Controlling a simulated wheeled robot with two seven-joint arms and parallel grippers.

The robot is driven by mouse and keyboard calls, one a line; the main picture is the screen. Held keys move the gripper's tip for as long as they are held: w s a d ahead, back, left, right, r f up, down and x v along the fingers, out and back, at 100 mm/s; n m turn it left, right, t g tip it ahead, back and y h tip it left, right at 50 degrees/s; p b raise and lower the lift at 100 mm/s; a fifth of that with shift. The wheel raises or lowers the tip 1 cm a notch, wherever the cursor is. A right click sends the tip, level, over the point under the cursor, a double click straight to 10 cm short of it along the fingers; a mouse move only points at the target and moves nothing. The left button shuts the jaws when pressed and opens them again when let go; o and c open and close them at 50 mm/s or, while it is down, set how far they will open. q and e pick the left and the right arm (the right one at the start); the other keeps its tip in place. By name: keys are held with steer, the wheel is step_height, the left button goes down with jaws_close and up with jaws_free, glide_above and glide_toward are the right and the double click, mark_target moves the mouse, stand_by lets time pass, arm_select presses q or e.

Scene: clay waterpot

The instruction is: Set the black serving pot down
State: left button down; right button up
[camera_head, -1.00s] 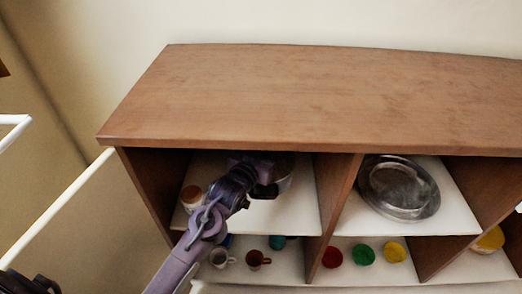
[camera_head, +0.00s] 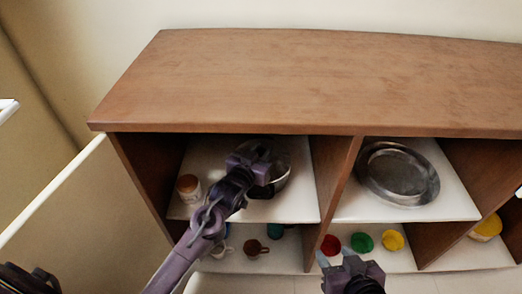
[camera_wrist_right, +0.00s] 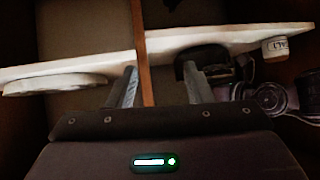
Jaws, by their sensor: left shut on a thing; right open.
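The black serving pot (camera_head: 283,174) is in the upper left compartment of the shelf. It looks dark and shiny, and much of it is hidden behind my left gripper (camera_head: 262,180). My left gripper is shut on the pot from the front. I cannot tell whether the pot's base touches the shelf board. My right gripper (camera_head: 341,261) is open and empty, low in front of the cabinet, below and to the right of the pot. The right wrist view also shows its two fingers (camera_wrist_right: 160,88) apart, with nothing between them.
A white jar with a brown lid (camera_head: 189,187) stands left of the pot. A metal dish (camera_head: 398,174) lies in the compartment to the right, past a wooden divider (camera_head: 336,180). Mugs (camera_head: 253,249) and red, green (camera_head: 362,242) and yellow items sit below. The cabinet top (camera_head: 310,85) is clear.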

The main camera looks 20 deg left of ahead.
arm_select(q)
steer(key=shift+r, duration=0.2)
steer(key=c, duration=1.6)
jaws_free()
steer(key=shift+f, duration=0.3)
steer(key=o, duration=0.4)
steer(key=shift+r, duration=0.1)
